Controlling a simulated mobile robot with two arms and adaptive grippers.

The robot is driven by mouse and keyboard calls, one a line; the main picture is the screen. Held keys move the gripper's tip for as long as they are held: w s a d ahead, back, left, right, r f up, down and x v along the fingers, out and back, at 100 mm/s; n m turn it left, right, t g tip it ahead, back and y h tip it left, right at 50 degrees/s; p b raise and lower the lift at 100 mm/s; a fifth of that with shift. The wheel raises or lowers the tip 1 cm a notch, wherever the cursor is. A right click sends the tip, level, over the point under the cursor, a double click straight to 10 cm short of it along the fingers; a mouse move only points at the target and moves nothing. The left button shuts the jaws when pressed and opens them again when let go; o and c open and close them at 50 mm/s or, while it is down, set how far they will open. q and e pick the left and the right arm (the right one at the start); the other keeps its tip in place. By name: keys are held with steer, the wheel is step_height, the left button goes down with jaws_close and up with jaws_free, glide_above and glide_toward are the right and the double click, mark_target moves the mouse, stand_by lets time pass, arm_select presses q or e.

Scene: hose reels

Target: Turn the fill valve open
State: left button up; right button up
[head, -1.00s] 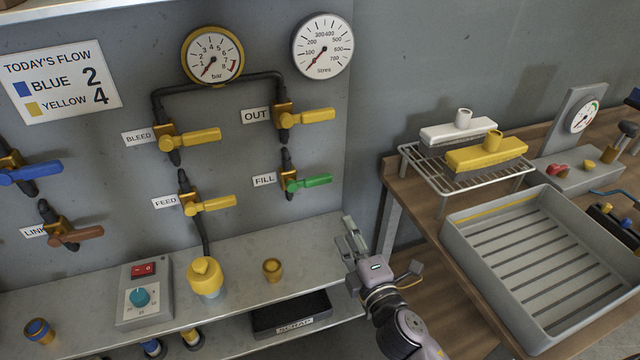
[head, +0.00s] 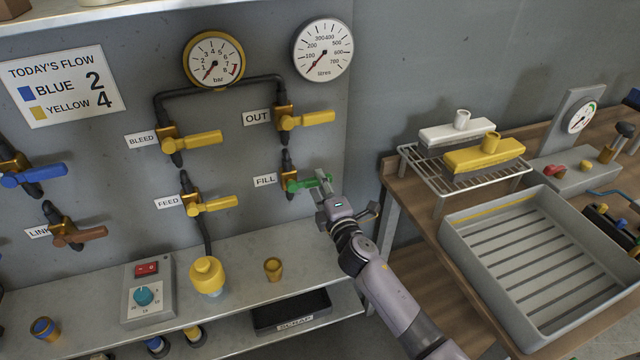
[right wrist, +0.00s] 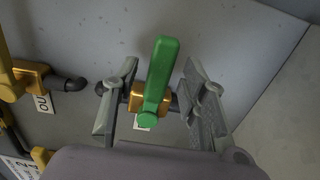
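The fill valve has a green lever handle (head: 306,183) on a brass body, beside the FILL label (head: 265,181) on the grey panel. The handle points right, across the pipe. My right gripper (head: 322,186) is at the handle's free end. In the right wrist view the green handle (right wrist: 160,80) stands between the two fingers of my right gripper (right wrist: 160,100), with a gap on both sides. The gripper is open. The brass valve body (right wrist: 137,98) shows behind the handle. My left gripper is not in view.
The OUT valve's yellow handle (head: 318,118) is just above, and the FEED valve's yellow handle (head: 217,204) is to the left. A grey tray (head: 457,262) stands on the bench at right.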

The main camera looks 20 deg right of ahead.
steer(key=shift+w, duration=0.4)
jaws_close()
stand_by(0.4)
